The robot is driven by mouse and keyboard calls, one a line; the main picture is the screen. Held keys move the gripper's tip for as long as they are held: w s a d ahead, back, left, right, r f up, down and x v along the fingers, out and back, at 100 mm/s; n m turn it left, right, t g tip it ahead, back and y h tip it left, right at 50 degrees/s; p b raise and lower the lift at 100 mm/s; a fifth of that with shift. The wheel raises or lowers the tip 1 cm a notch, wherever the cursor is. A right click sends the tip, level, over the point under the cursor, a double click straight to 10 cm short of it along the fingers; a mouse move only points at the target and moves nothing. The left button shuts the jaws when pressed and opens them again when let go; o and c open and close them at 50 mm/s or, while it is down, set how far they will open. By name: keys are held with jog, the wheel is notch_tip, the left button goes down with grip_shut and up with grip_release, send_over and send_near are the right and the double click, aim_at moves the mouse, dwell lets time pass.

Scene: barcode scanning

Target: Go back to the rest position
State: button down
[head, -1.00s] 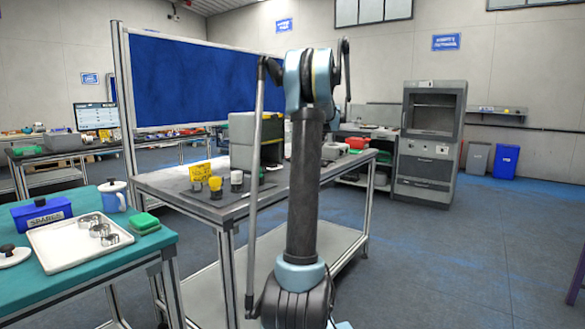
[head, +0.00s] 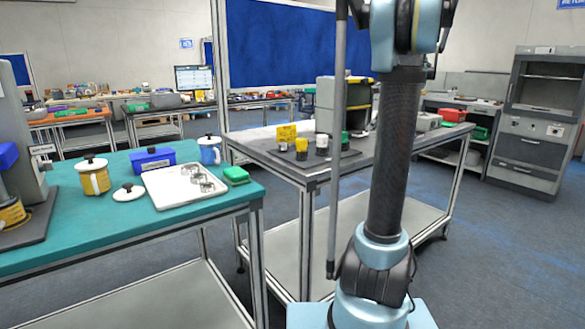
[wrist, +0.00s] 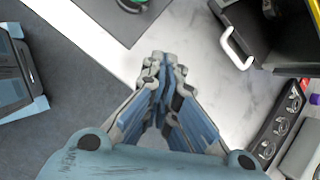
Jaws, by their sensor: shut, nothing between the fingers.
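My gripper (wrist: 163,62) shows in the wrist view with its two fingers together and nothing between them. It is above the pale top of a workbench (wrist: 205,85), apart from anything on it. In the head view my arm stands upright at right of centre, and my gripper is out of that picture.
A grey bench (head: 262,146) with yellow and dark containers (head: 287,133) stands behind my arm. A teal table (head: 110,225) at left holds a white tray (head: 165,196), a blue box and mugs. A white handle (wrist: 237,48) lies close right of my fingers. Open floor (head: 490,250) is at right.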

jog(key=s+a+f+n+g+h, duration=0.1)
jog(key=s+a+f+n, duration=0.25)
jog(key=s, duration=0.35)
jog(key=s+a+f+n, duration=0.2)
jog(key=s+a+n, duration=0.25)
jog(key=s, duration=0.25)
jog(key=s+a+f+n+g+h, duration=0.1)
jog(key=s+a+f+n, duration=0.2)
jog(key=s+a, duration=0.3)
jog(key=s+f+n+h, duration=0.2)
jog(key=s+f+n, duration=0.9)
jog(key=s+f, duration=0.5)
jog(key=s, duration=0.3)
jog(key=shift+a+f+n+g, duration=0.2)
jog(key=shift+a+n+g, duration=0.1)
jog(key=shift+a+n, duration=0.1)
jog(key=shift+w+f, duration=0.2)
jog(key=shift+w, duration=0.25)
jog(key=shift+s, duration=0.1)
